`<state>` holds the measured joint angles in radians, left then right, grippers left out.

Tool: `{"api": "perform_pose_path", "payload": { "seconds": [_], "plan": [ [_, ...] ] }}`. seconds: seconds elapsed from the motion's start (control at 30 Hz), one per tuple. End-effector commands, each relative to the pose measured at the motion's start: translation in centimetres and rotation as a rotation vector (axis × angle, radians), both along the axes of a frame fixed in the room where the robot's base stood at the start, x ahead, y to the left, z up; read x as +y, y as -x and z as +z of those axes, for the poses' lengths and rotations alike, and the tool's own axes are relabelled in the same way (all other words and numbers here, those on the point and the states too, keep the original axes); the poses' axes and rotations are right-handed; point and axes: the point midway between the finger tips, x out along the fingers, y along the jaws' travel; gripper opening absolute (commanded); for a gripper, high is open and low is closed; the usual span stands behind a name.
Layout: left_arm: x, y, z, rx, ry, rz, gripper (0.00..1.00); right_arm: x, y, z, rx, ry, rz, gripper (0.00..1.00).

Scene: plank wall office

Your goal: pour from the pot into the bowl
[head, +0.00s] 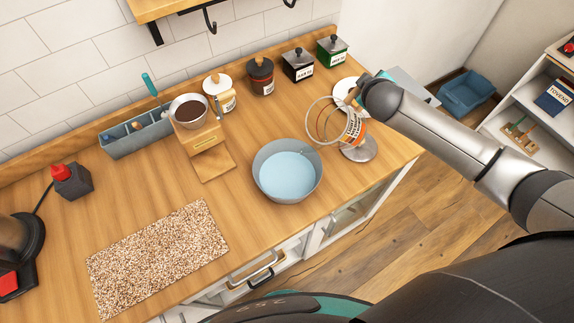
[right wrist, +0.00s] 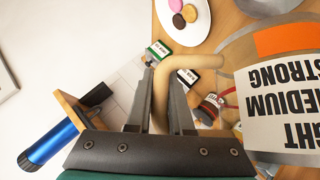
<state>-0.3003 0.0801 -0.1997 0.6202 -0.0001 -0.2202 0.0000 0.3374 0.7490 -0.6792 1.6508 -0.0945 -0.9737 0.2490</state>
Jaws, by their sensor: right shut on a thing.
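The pot (head: 352,128) is a clear glass jug with an orange and white label, tilted with its round mouth toward the left. My right gripper (head: 366,92) is shut on its beige handle; the handle (right wrist: 204,61) shows between the fingers (right wrist: 163,85) in the right wrist view. The labelled glass side (right wrist: 285,95) is at the right there. The bowl (head: 262,185) is grey-blue and stands upright on the counter, left of and below the pot's mouth. Its inside is pale blue; I cannot tell whether it holds liquid. I see no stream between them. My left gripper is not in view.
A round metal disc (head: 365,155) lies under the pot. A white plate (right wrist: 190,28) with small round sweets is behind it. A speckled mat (head: 155,258) lies front left. Bare counter surrounds the bowl.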

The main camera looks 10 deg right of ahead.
Motion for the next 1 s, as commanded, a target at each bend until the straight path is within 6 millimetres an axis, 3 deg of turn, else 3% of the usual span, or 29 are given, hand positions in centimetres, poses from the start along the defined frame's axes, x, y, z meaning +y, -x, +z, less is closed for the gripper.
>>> {"api": "perform_pose_path", "payload": {
  "seconds": [0.1, 0.47, 1.0],
  "plan": [
    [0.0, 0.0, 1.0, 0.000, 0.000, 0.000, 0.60, -1.7, -0.9, -0.5, 0.031, -0.108, -0.002, 0.00],
    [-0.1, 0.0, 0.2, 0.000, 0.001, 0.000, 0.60, -2.5, -1.2, -2.2, 0.052, -0.156, 0.002, 0.00],
    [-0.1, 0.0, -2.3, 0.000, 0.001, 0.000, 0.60, -5.1, -2.2, -6.4, 0.114, -0.321, 0.001, 0.00]
  ]
}}
